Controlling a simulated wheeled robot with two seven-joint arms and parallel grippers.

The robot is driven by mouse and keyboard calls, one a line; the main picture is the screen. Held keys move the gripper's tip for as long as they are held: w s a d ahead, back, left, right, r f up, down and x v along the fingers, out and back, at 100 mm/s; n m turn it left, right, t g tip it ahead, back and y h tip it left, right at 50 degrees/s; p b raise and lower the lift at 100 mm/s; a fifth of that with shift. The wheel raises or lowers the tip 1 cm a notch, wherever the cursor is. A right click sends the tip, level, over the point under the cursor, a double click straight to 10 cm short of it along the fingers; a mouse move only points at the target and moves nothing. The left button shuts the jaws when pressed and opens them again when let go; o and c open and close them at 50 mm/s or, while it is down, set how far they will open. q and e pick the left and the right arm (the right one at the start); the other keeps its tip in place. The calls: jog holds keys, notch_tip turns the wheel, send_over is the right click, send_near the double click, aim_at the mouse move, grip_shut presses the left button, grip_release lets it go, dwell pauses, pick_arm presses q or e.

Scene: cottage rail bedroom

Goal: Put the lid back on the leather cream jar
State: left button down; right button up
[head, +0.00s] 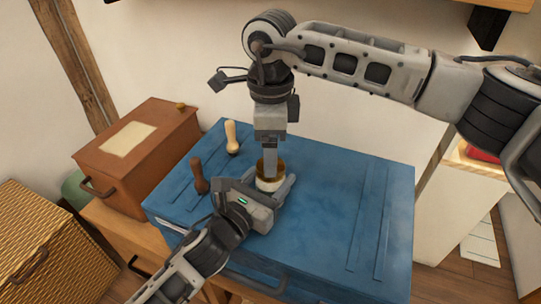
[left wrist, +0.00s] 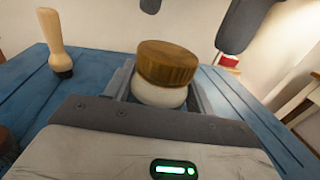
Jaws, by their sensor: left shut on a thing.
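The cream jar (head: 267,185) is a small white pot on the blue chest top. It also shows in the left wrist view (left wrist: 158,95). The round brown wooden lid (left wrist: 167,62) sits on top of the jar, covering its mouth; whether it is fully seated I cannot tell. The lid also shows in the head view (head: 261,166). My left gripper (head: 273,188) is shut on the jar, with a finger on either side of it. My right gripper (left wrist: 196,25) points down above the lid, its dark fingertips apart and clear of the lid.
The blue chest (head: 325,200) has free room to the right. A light-handled brush (head: 232,137) and a dark-handled one (head: 198,175) stand left of the jar. A brown box (head: 150,170) and a wicker trunk (head: 45,250) are further left.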

notch_tip(320, 180, up, 9)
jog(key=shift+f, duration=0.2)
pick_arm(q)
jog(key=shift+c, duration=2.2)
grip_release()
jog(key=b+v, duration=0.1)
jog(key=v, duration=1.5)
pick_arm(e)
jog(key=shift+f, duration=0.55)
